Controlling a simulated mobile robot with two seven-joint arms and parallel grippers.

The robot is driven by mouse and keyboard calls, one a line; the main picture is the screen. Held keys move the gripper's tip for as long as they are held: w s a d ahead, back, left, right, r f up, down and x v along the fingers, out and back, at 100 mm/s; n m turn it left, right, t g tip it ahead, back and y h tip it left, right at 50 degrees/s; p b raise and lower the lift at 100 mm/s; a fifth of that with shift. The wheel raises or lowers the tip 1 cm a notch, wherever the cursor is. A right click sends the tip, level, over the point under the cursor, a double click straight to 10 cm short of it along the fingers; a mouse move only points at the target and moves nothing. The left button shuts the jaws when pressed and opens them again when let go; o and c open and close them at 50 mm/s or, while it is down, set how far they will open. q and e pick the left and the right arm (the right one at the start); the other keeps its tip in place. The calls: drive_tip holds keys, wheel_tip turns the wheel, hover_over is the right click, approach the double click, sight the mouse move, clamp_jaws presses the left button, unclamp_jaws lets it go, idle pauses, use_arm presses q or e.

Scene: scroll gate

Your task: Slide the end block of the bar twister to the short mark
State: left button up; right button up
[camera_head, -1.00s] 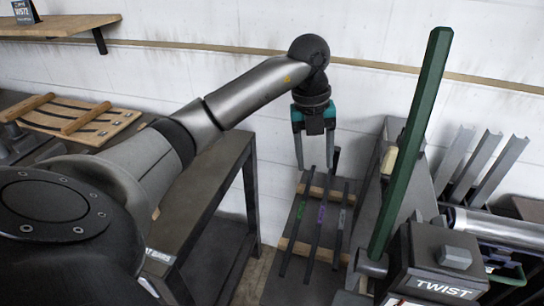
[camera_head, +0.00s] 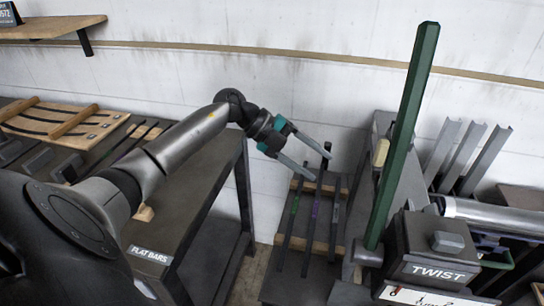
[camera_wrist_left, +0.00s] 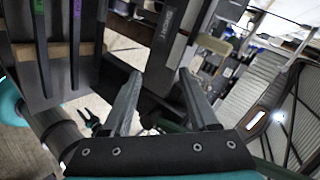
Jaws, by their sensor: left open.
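The bar twister has a dark box marked TWIST (camera_head: 435,258), a tall green lever (camera_head: 408,125) and a grey bed running back toward the wall. A cream-coloured part (camera_head: 380,152), perhaps the end block's handle, sits by the bed behind the lever. It seems to show in the left wrist view (camera_wrist_left: 213,44) too, beyond the fingers. A dark plate with blurred lettering, perhaps SHORT (camera_wrist_left: 166,20), lies ahead of the fingers. My left gripper (camera_head: 320,166) is open and empty, left of the cream part and above the rack of bars.
Several dark bars with coloured marks lie on a rack with wooden strips (camera_head: 322,188) below my left gripper. A bench marked FLAT BARS (camera_head: 195,195) stands at left. Grey angled bars (camera_head: 465,155) and a metal cylinder (camera_head: 490,212) are at right. The wall is close behind.

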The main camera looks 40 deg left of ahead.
use_arm(q)
drive_tip(key=w+a+r+n+t+y, duration=0.2)
drive_tip(key=w+a+r+n+t, duration=0.2)
drive_tip(key=w+a+n+t, duration=0.6)
drive_tip(key=s+a+f+n+y, duration=0.2)
drive_tip(key=a+f+n+y, duration=0.1)
drive_tip(key=f, duration=0.4)
drive_tip(key=s+a+f+n+y, duration=0.2)
drive_tip(key=a+f+n+y, duration=0.1)
drive_tip(key=f+y, duration=0.3)
wheel_tip(320, 180, down, 2)
drive_tip(key=shift+a+f+n+t, duration=0.25)
drive_tip(key=shift+a+n+t, duration=0.05)
drive_tip(key=shift+n, duration=0.6)
drive_tip(key=shift+w, duration=0.1)
